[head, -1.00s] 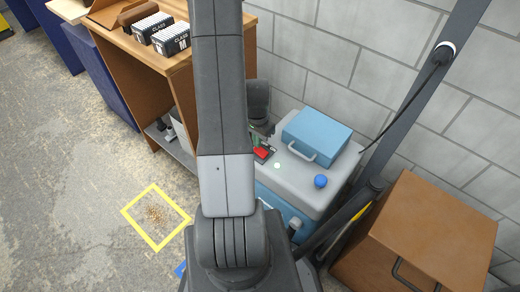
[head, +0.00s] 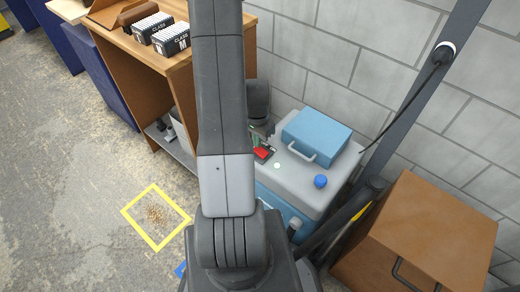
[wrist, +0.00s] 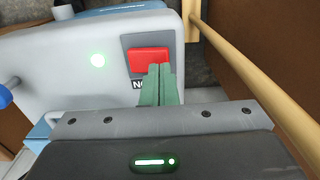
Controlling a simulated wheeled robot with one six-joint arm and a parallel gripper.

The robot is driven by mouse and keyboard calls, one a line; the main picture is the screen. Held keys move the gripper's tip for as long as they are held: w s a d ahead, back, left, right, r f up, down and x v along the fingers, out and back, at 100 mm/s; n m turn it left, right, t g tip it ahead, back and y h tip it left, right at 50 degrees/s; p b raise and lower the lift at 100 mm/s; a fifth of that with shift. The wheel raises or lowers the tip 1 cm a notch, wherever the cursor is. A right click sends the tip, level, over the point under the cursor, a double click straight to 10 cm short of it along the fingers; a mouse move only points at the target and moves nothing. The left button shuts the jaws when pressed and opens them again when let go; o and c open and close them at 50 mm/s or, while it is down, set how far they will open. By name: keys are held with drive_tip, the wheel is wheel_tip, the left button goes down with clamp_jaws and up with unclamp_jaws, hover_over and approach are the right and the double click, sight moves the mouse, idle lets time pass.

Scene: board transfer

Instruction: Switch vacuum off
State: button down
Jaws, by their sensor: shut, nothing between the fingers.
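The vacuum (head: 298,188) is a grey-topped unit with a blue body, beside the wall. Its red switch (head: 263,153) sits on a dark plate; in the wrist view the switch (wrist: 149,55) is large, with a label below it partly hidden by my fingers. In the head view my arm hides part of the gripper.
A blue case with a handle (head: 317,138) and a blue knob (head: 320,181) are on the vacuum's top. A brown box (head: 425,235) stands at right, a wooden shelf unit (head: 140,75) at left. A tan pole (wrist: 245,62) runs close right of my fingers. A yellow floor square (head: 132,224) surrounds debris.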

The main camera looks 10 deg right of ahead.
drive_tip(key=shift+f+b, duration=0.9)
drive_tip(key=shift+f, duration=0.1)
idle(0.5)
drive_tip(key=shift+r, duration=0.15)
drive_tip(key=shift+r+p, duration=2.5)
drive_tip(key=shift+r, duration=0.95)
drive_tip(key=shift+f, duration=0.1)
wheel_tip(320, 180, down, 7)
drive_tip(key=b, duration=0.5)
drive_tip(key=shift+r, duration=0.25)
